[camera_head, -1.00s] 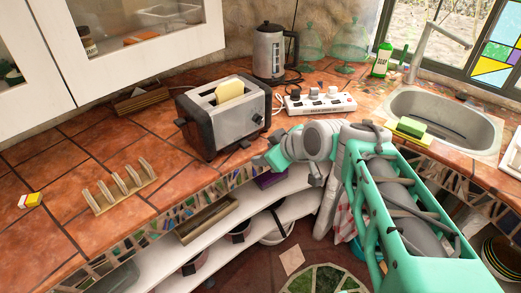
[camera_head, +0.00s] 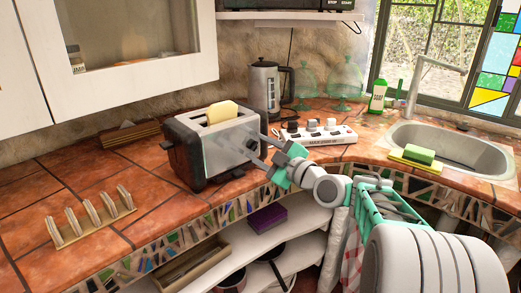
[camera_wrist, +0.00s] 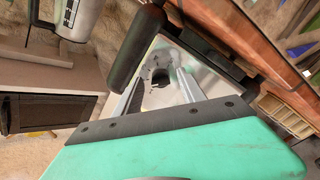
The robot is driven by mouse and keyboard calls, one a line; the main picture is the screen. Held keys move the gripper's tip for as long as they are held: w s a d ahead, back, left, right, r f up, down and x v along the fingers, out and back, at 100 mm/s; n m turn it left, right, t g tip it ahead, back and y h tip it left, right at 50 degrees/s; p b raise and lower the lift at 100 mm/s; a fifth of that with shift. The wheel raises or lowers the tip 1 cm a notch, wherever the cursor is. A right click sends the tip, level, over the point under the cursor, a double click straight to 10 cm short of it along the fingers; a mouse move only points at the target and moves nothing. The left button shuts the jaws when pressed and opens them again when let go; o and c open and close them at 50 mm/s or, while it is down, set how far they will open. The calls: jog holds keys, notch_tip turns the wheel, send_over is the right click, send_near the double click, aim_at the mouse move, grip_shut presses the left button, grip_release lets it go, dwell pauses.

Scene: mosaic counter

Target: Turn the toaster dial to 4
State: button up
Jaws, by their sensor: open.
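The toaster (camera_head: 218,150) stands on the tiled counter, silver with black ends, with a bread slice (camera_head: 221,112) in its top slot. My gripper (camera_head: 258,148) is open at the toaster's right side, its two fingers pointing at that face. In the wrist view, a small round dark and grey part that looks like the dial (camera_wrist: 160,76) lies ahead between the spread fingers of my gripper (camera_wrist: 158,86). I cannot tell whether the fingers touch it. The dial's numbers and pointer are not readable, and in the head view the fingers cover that area.
A white power strip (camera_head: 318,134) lies close behind my gripper, with a kettle (camera_head: 264,90) beyond it. A wooden rack (camera_head: 92,218) stands at the left front. The sink (camera_head: 450,148) is at the right. Counter left of the toaster is mostly clear.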

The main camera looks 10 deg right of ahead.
jog(key=shift+c, duration=0.5)
grip_shut()
